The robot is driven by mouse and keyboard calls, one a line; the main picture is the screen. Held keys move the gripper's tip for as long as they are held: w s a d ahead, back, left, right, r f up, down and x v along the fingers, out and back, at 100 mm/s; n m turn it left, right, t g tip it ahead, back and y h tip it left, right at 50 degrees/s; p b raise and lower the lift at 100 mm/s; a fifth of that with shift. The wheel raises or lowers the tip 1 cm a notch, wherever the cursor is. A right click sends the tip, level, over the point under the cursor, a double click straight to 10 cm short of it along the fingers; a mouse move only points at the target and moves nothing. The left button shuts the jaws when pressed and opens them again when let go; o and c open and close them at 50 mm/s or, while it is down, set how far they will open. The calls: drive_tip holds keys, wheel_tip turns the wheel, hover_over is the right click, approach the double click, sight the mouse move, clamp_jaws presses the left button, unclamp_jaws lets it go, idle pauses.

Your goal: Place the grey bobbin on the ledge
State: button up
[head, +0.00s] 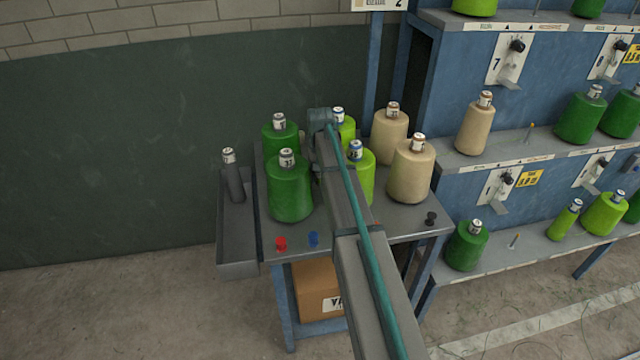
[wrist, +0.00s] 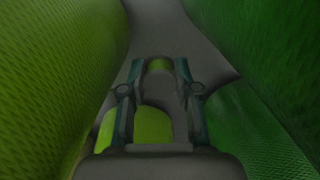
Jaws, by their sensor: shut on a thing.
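In the wrist view my gripper (wrist: 160,76) is shut on a small grey thing (wrist: 158,62), which I take for the grey bobbin; its shape is mostly hidden by the fingers. The gripper is low between a lime cone (wrist: 45,75) on the left and dark green cones (wrist: 255,60) on the right. In the head view my arm hides the gripper and what it holds, among the cones on the grey table (head: 400,228). A grey trough (head: 238,245) runs along the table's left side; I cannot tell which surface is the ledge.
Dark green cones (head: 290,192), lime cones (head: 366,176) and beige cones (head: 411,176) crowd the table. Blue shelving (head: 455,90) stands right.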

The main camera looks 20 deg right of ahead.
sight(320, 185)
drive_tip(key=shift+f+p, duration=0.35)
drive_tip(key=shift+f, duration=1.55)
drive_tip(key=shift+f, duration=0.2)
drive_tip(key=o, duration=0.7)
drive_tip(key=shift+c, duration=0.2)
drive_tip(key=shift+r, duration=0.15)
wheel_tip(320, 185, up, 11)
drive_tip(key=shift+f+b, duration=0.15)
drive_tip(key=shift+b, duration=1)
drive_tip(key=shift+o, duration=0.5)
drive_tip(key=shift+r, duration=0.4)
drive_tip(key=o, duration=0.3)
drive_tip(key=shift+r, duration=0.35)
